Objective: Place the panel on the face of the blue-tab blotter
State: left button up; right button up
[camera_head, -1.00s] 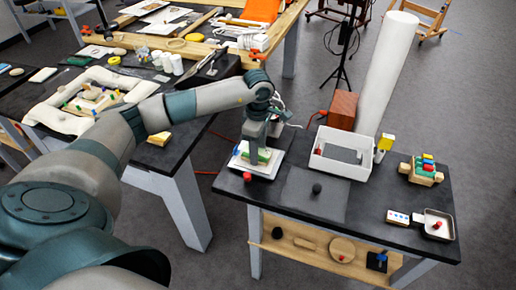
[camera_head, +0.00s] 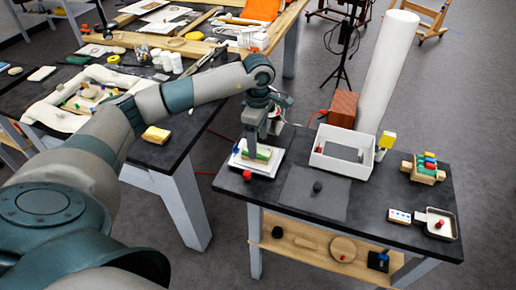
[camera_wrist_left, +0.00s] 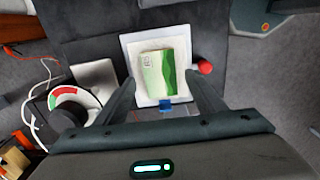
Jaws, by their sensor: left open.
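The panel (camera_wrist_left: 159,73), a small block with a green and pale printed face, lies flat on the white face of the blotter (camera_wrist_left: 182,46). A blue tab (camera_wrist_left: 166,105) shows at the blotter's near edge in the wrist view. In the head view the panel (camera_head: 262,155) and the blotter (camera_head: 264,170) are at the left end of the dark right-hand table, partly hidden by my gripper. My left gripper (camera_head: 251,147) is open just above the panel, its fingers either side of it in the wrist view (camera_wrist_left: 162,84). My right gripper is not in view.
A red knob (camera_head: 247,175) stands beside the blotter. A white open box (camera_head: 333,163) stands behind the mat. A cable and a round red-green-white item (camera_wrist_left: 75,103) lie left in the wrist view.

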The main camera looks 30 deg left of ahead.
pick_arm(q)
notch_tip(320, 180, up, 9)
jog(key=b, duration=0.2)
jog(key=shift+b, duration=0.35)
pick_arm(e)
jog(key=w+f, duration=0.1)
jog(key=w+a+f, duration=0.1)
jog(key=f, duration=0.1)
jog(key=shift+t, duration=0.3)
pick_arm(q)
jog(key=shift+f, duration=0.1)
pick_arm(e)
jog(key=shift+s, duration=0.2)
